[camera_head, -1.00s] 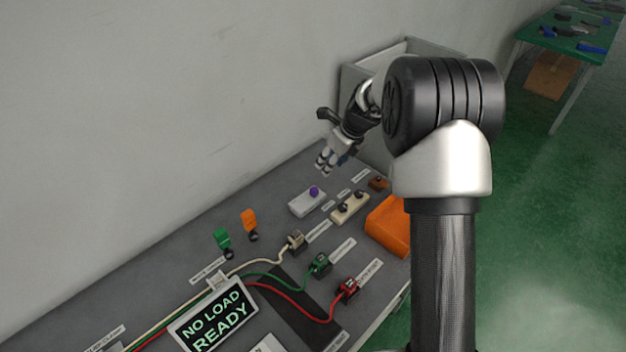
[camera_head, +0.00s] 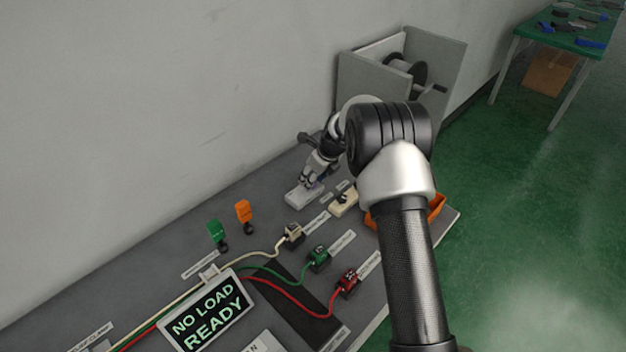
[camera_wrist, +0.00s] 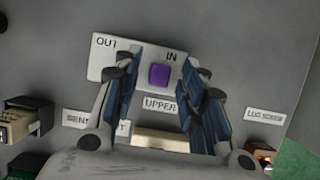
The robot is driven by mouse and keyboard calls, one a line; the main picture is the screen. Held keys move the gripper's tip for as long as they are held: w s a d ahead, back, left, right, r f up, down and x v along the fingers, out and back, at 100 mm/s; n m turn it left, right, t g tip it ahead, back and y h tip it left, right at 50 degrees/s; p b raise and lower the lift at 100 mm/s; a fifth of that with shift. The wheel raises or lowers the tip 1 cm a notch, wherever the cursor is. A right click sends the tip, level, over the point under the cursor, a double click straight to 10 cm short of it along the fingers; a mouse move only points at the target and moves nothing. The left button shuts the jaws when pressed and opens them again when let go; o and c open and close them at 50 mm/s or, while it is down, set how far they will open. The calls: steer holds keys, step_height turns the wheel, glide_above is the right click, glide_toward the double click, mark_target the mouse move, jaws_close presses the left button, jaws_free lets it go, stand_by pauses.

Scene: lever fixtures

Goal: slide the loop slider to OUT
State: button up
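The loop slider is a white plate (camera_wrist: 107,65) with a purple knob (camera_wrist: 160,75), seen in the wrist view. OUT is printed at the plate's left end and IN at its right end. The knob sits near IN. My gripper (camera_wrist: 165,70) is open, with its blue-padded fingers on either side of the knob and visible gaps to it. In the head view my gripper (camera_head: 308,183) is over the white plate (camera_head: 298,201), and the knob is hidden there.
A cream block (camera_head: 343,202) sits right of the plate, and an orange bin (camera_head: 436,208) is partly behind my arm. Green (camera_head: 216,233) and orange (camera_head: 243,212) tags stand left. Cream, green and red cables run to connectors nearer the front. A grey housing with a reel (camera_head: 405,72) stands behind.

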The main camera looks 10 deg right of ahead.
steer(key=shift+c, duration=0.2)
steer(key=c, duration=0.9)
steer(key=shift+o, duration=0.2)
steer(key=s+a+p, duration=0.2)
steer(key=a+p, duration=0.1)
steer(key=a, duration=0.1)
steer(key=shift+s+a+r, duration=0.1)
steer(key=shift+s+r, duration=0.05)
steer(key=shift+s, duration=0.25)
steer(key=shift+s+a, duration=0.2)
steer(key=shift+a, duration=0.1)
steer(key=shift+f, duration=0.2)
steer(key=o, duration=0.9)
steer(key=shift+a, duration=0.1)
